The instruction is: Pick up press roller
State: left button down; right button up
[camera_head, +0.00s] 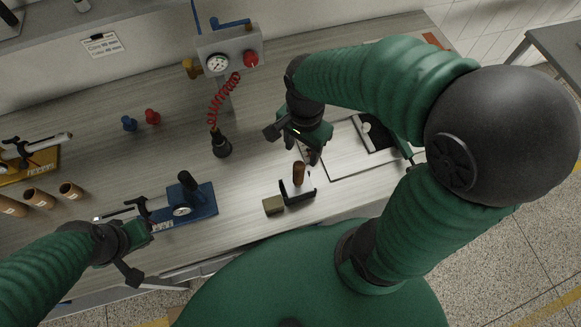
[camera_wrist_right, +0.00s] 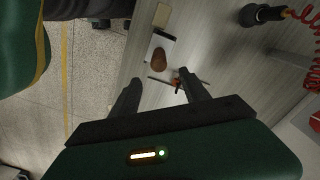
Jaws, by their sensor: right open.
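The press roller appears to be the piece with a brown handle (camera_head: 298,174) standing in a small black holder (camera_head: 298,194) near the table's front edge. The brown handle also shows in the right wrist view (camera_wrist_right: 159,59), above the gap between my right fingertips. My right gripper (camera_head: 293,145) is open and empty, above the table and slightly behind the handle; its spread fingers show in the wrist view (camera_wrist_right: 160,84). The roller's lower part is hidden. My left gripper (camera_head: 142,254) looks open and empty at the front left, near the blue fixture.
A small olive block (camera_head: 273,205) sits left of the holder. A blue fixture (camera_head: 198,208) with a gauge stands further left. A black nozzle (camera_head: 221,147) hangs on a red coiled hose. A pale board (camera_head: 350,165) lies to the right, partly behind my arm.

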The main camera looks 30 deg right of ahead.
send_over(299, 175)
jog(key=d, duration=0.2)
notch_tip(299, 175, down, 4)
jog(key=f, duration=0.2)
jog(key=w+f, duration=0.1)
jog(key=f, duration=0.3)
jog(key=shift+w+f, duration=0.2)
jog(key=shift+w, duration=0.15)
jog(key=f, duration=0.2)
jog(key=a+f, duration=0.1)
jog(key=shift+s+f, duration=0.25)
jog(key=shift+f, duration=0.05)
jog(key=shift+a+f, duration=0.1)
jog(key=shift+f, duration=0.05)
pick_arm(q)
jog(key=shift+s+f, duration=0.1)
jog(key=shift+s, duration=0.45)
pick_arm(e)
jog(key=shift+w, duration=0.15)
jog(key=shift+c, duration=1.3)
jog(key=c, duration=0.7)
grip_shut()
pick_arm(q)
jog(key=shift+d, duration=0.25)
